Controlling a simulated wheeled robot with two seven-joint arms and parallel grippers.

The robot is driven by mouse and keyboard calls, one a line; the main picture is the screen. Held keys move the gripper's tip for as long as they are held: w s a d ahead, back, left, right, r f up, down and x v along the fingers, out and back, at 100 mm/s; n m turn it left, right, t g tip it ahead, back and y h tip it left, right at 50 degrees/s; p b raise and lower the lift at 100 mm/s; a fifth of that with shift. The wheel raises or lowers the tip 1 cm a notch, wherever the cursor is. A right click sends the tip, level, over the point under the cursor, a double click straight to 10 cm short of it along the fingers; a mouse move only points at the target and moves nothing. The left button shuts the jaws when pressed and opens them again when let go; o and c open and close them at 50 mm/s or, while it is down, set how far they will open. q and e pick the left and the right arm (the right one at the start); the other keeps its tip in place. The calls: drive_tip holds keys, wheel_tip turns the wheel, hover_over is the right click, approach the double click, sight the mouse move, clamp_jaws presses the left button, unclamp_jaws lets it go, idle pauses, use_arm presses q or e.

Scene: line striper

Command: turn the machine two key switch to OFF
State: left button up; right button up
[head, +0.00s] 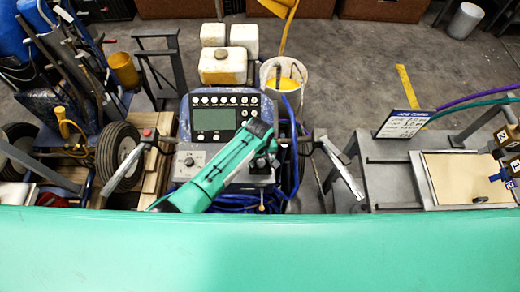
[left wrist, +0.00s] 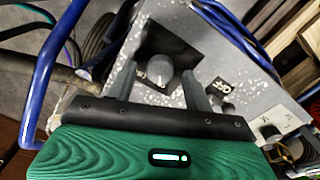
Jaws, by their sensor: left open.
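My left gripper (head: 262,163) is over the right part of the grey control box under the blue panel in the head view, covering what lies below it. In the left wrist view the gripper (left wrist: 158,74) is open, with one dark finger on each side of a grey round knob (left wrist: 160,67). The knob stands on a black plate with partly visible white marks and has a pale mark on its near side. Whether the fingers touch it, I cannot tell. A second small dark knob (left wrist: 227,108) sits beside a black label (left wrist: 224,82) to the right. My right gripper is not in view.
The blue panel (head: 254,100) with a screen (head: 214,119) and buttons rises behind the box. A round dial (head: 189,161) is on the box's left. Blue tubing (left wrist: 42,75) runs left of the gripper. A bench with a sign (head: 403,124) stands at right.

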sight(260, 162)
use_arm(q)
wheel_tip(260, 162, up, 13)
drive_tip(key=b, duration=0.2)
drive_tip(key=shift+a, duration=0.2)
drive_tip(key=shift+s, duration=0.1)
idle(0.3)
